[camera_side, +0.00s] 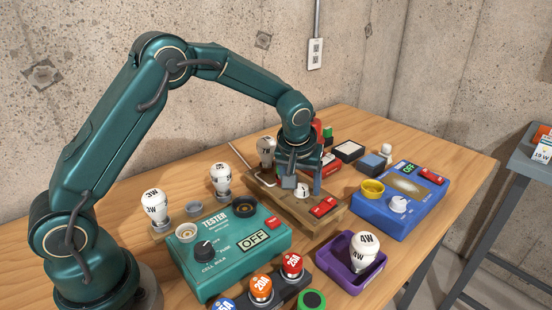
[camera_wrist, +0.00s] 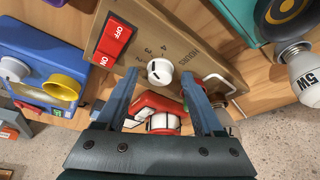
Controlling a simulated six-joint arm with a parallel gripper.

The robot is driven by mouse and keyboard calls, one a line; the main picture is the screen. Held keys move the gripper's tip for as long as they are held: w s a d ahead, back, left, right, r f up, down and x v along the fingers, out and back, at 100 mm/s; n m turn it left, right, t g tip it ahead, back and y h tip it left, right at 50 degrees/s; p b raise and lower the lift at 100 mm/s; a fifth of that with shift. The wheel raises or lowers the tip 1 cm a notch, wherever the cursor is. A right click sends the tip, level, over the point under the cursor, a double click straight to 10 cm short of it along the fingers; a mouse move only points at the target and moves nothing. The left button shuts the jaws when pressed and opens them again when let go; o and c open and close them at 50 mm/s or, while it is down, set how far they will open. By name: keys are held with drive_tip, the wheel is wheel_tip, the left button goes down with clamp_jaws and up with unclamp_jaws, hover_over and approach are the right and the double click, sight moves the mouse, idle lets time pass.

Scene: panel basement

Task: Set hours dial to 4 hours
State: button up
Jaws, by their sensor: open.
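The hours dial is a small white knob with a dark pointer mark (camera_wrist: 159,72) on a brown timer panel (camera_wrist: 205,62). The word HOURS and small numbers are printed beside it. I cannot tell which number the pointer marks. In the side view the dial (camera_side: 302,190) shows partly behind my gripper. A red ON/OFF switch (camera_wrist: 114,42) is on the same panel; it also shows in the side view (camera_side: 323,206). My gripper (camera_wrist: 160,76) is open, with its fingertips on either side of the dial and a visible gap to each. It points down over the panel in the side view (camera_side: 303,188).
A teal tester (camera_side: 222,270) stands in front and left of the panel, a blue box (camera_side: 405,215) to the right. A purple tray (camera_side: 334,268) with a 4W bulb (camera_side: 362,252) is in front. Several fuses and bulbs stand around. Little free table lies close by.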

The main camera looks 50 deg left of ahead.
clamp_jaws()
idle(0.3)
drive_tip(key=m, duration=0.1)
drive_tip(key=m+h, duration=0.1)
drive_tip(key=m, duration=0.1)
drive_tip(key=shift+a+m+t, duration=0.2)
drive_tip(key=shift+m+t, duration=0.1)
drive_tip(key=shift+a+m+h, duration=0.1)
drive_tip(key=shift+m+h, duration=0.7)
drive_tip(key=shift+m, duration=0.9)
unclamp_jaws()
